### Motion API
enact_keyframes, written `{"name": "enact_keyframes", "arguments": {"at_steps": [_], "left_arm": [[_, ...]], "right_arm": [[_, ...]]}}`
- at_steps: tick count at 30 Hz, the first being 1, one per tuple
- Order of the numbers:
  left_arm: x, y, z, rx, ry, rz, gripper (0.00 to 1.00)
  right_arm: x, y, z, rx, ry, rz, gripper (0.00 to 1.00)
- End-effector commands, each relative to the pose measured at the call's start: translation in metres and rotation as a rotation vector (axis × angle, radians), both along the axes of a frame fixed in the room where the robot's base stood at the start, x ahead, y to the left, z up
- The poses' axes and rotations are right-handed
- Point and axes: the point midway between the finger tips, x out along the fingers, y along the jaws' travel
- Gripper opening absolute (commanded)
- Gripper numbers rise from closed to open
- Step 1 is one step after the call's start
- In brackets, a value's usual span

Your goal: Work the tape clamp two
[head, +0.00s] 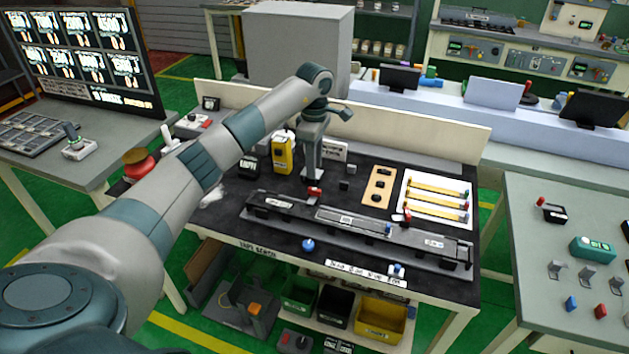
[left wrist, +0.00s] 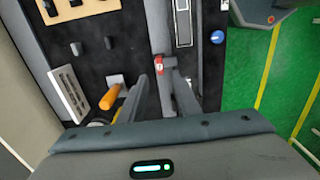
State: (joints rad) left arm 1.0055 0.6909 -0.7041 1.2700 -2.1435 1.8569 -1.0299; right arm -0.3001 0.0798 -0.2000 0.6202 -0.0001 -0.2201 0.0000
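A long grey fixture (head: 350,222) with a slotted bar lies along the front of the black bench. A small red-tipped part (head: 314,192), possibly a clamp handle, stands at its back left; it also shows in the left wrist view (left wrist: 160,64). Another red-tipped part (head: 406,215) stands farther right. Which one is tape clamp two is not readable. My left gripper (head: 312,178) points down just above and behind the first red part. In the left wrist view its fingers (left wrist: 158,88) are apart, with the red part just beyond them and nothing visibly held. My right gripper is out of view.
A yellow device (head: 282,152) stands left of my gripper. A wooden block (head: 379,187) and a white tray with yellow strips (head: 437,182) lie behind the fixture. Bins (head: 381,318) sit below.

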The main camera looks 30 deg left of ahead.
Motion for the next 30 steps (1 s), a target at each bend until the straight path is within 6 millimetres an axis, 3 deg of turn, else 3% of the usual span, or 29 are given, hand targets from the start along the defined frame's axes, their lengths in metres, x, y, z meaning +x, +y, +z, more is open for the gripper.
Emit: {"name": "enact_keyframes", "arguments": {"at_steps": [9,15,28,30], "left_arm": [[-0.001,-0.001,-0.053,-0.002,0.004,0.000,0.30],[0.000,-0.001,-0.075,-0.002,0.001,0.000,0.30],[0.000,0.000,-0.083,-0.001,0.000,-0.001,0.30],[0.000,0.000,-0.082,-0.001,0.000,-0.001,0.13]], "right_arm": [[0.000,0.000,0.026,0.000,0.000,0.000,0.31],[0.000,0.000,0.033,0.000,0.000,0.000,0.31],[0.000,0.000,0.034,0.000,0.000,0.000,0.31],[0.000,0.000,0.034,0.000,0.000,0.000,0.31]]}}
